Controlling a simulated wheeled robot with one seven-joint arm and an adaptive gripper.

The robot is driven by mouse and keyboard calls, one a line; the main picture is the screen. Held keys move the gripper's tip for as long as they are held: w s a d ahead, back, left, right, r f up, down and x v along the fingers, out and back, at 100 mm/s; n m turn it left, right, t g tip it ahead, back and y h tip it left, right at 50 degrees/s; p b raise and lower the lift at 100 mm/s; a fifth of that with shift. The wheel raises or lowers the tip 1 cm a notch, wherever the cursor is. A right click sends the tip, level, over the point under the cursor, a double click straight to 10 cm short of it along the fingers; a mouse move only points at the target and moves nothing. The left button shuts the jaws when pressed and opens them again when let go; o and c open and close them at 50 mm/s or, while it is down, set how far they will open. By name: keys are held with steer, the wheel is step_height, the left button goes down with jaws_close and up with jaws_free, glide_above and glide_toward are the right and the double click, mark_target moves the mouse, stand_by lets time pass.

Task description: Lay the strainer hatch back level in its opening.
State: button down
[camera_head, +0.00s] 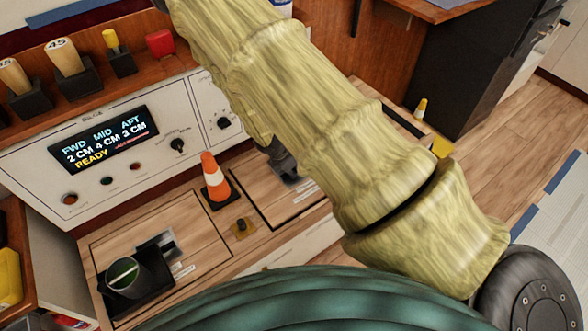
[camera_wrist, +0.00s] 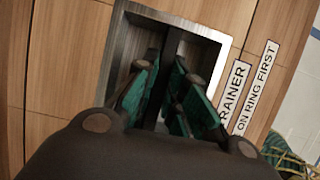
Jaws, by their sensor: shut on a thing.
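The strainer hatch (camera_head: 278,206) is the right-hand wood panel in the counter top, partly covered by my arm in the head view. In the wrist view its wood face (camera_wrist: 225,16) surrounds a square metal recess (camera_wrist: 112,55). A label (camera_wrist: 240,100) beside the recess ends in "RAINER" and "ON RING FIRST". My gripper (camera_wrist: 172,92) has its teal-padded fingers down in the recess, shut on the dark ring bar (camera_wrist: 172,45) there. In the head view my gripper (camera_head: 284,168) is mostly hidden by my arm. I cannot tell whether the hatch lies level.
An orange cone (camera_head: 215,178) stands left of the hatch. The panel display (camera_head: 103,138) reads "FWD 2 CM, MID 4 CM, AFT 3 CM, READY".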

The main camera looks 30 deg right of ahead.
steer(key=shift+f+b, duration=0.45)
steer(key=shift+f, duration=0.45)
steer(key=c, duration=1.4)
jaws_free()
steer(key=shift+r, duration=0.1)
steer(key=shift+v, duration=5.95)
